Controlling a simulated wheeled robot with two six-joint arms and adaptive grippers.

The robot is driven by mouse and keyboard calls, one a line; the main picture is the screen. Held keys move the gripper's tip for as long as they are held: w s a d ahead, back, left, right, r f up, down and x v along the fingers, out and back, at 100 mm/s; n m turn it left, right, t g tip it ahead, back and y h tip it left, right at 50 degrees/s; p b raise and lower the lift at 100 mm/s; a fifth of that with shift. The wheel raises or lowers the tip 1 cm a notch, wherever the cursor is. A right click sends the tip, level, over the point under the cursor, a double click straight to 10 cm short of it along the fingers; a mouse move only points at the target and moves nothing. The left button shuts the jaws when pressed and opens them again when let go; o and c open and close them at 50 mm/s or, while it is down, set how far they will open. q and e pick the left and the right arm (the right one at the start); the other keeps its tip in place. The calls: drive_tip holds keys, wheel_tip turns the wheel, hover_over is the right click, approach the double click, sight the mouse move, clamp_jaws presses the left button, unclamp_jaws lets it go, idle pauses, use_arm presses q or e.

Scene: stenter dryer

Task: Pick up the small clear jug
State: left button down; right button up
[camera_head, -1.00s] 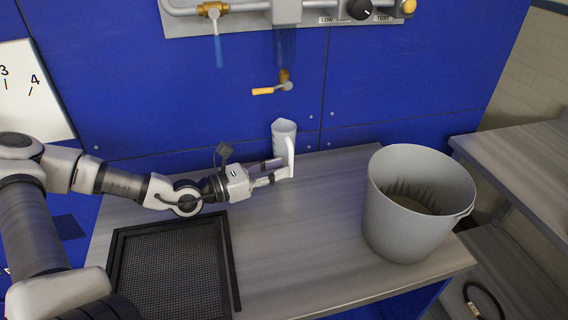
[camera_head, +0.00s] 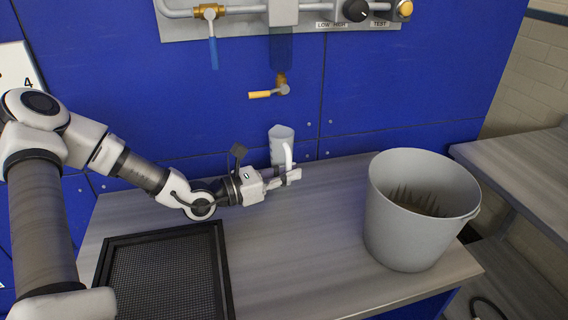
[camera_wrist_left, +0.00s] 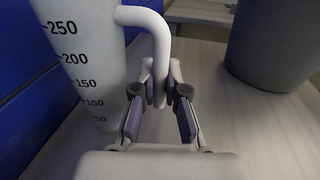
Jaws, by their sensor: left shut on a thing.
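The small clear jug (camera_head: 279,143) stands upright near the back of the grey bench, against the blue panel side. In the left wrist view the jug (camera_wrist_left: 88,50) is on the left, with black volume marks up to 250 and a pale handle curving down on its right. My left gripper (camera_head: 287,174) is at the jug's handle. In the left wrist view its fingers (camera_wrist_left: 160,100) are closed around the lower part of the handle. My right gripper is not in view.
A large grey bucket (camera_head: 382,215) with dark spikes inside stands on the right of the bench. A black mesh tray (camera_head: 226,275) lies at the front left. The bench middle is clear.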

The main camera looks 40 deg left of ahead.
use_arm(q)
drive_tip(key=shift+r, duration=0.6)
drive_tip(key=s+d+r+p, duration=0.3)
drive_tip(key=s+d+p, duration=0.6)
drive_tip(key=s+p, duration=0.4)
drive_tip(key=p, duration=0.2)
drive_tip(key=shift+s+r+p, duration=0.2)
drive_tip(key=shift+r+p, duration=0.2)
drive_tip(key=shift+a, duration=0.1)
